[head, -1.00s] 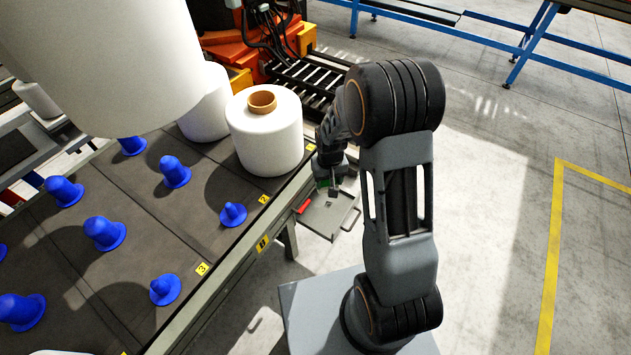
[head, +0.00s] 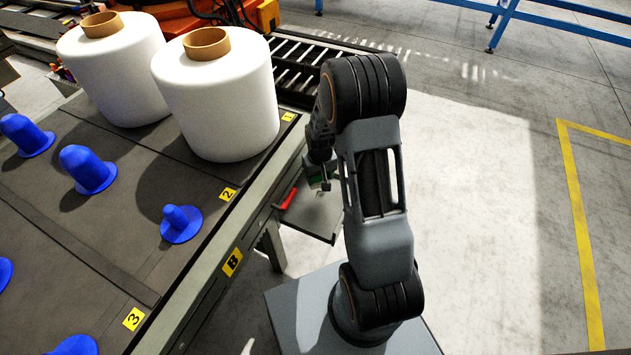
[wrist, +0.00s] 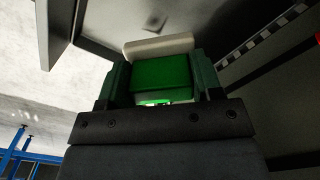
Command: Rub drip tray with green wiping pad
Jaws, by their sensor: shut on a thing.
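The drip tray (head: 308,217) is a flat grey tray that juts out from the side of the bobbin table, low beside my base. My gripper (head: 320,186) is over its far part in the head view, partly hidden by my arm. In the wrist view my gripper (wrist: 162,88) is shut on the green wiping pad (wrist: 160,72), a green block with a pale strip at its far end. I cannot tell whether the pad touches the tray.
A red piece (head: 289,198) sits at the tray's table-side edge. The table (head: 110,240) holds blue pegs (head: 88,170) and large white bobbins (head: 222,105). A roller conveyor (head: 300,62) stands behind. The floor (head: 470,200) to the right is clear.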

